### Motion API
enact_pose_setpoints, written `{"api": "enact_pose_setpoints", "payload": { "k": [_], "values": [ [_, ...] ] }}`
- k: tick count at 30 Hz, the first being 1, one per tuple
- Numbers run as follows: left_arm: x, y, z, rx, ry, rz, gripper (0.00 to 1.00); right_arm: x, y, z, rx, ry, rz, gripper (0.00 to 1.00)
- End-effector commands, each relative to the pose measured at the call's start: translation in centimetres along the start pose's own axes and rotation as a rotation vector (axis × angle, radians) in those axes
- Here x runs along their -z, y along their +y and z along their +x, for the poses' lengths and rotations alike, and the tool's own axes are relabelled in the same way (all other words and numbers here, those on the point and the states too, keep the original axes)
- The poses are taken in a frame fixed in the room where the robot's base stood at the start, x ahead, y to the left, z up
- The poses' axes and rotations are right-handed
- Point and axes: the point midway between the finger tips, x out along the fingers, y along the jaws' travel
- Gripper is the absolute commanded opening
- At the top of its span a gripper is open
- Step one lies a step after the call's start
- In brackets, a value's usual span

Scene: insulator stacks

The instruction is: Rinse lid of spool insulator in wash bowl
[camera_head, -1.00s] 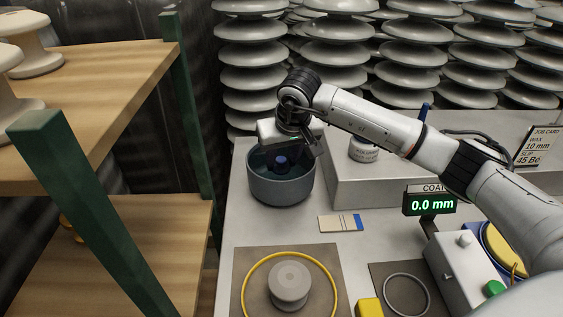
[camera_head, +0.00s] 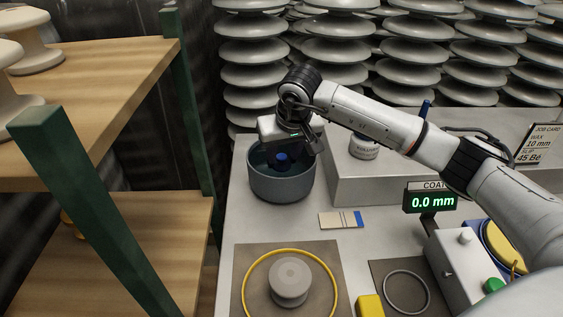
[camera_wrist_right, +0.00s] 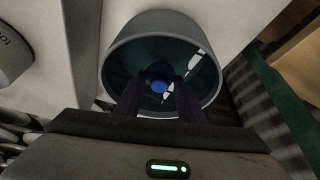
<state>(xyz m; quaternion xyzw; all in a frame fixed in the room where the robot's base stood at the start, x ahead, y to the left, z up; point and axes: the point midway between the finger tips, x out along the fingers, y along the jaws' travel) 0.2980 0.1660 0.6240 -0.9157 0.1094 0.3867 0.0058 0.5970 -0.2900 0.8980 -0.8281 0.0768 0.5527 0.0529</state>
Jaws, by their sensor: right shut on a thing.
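The wash bowl (camera_head: 281,189) is a blue-grey round tub at the back left of the bench; it also shows in the right wrist view (camera_wrist_right: 118,50). My right gripper (camera_wrist_right: 161,82) points down into it, its two dark fingers shut on a dark blue knob-like piece (camera_head: 283,159), seen as a blue round top in the wrist view (camera_wrist_right: 159,87). I take this for the lid; its lower part is lost in the dark bowl. A grey spool insulator (camera_head: 290,278) stands upright on a brown mat (camera_head: 247,258) inside a yellow ring. My left gripper is out of view.
A raised ledge with a white jar (camera_head: 364,147) is right of the bowl. A striped card (camera_head: 341,220) lies in front. A meter reading 0.0 mm (camera_head: 431,202) stands right. A green-posted wooden shelf (camera_head: 120,85) is left; insulator stacks (camera_head: 342,50) stand behind.

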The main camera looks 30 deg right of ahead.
Motion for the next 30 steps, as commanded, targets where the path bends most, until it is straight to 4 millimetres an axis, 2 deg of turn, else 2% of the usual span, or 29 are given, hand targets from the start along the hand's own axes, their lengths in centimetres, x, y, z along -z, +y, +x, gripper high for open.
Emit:
{"api": "enact_pose_setpoints", "payload": {
  "k": [8, 30],
  "values": [
    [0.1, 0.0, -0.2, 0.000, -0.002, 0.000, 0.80, 0.2, 0.0, -0.4, 0.000, 0.001, 0.000, 0.11],
    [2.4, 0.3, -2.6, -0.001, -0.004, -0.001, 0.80, 2.1, 0.0, -5.1, -0.001, 0.001, 0.000, 0.11]
  ]
}}
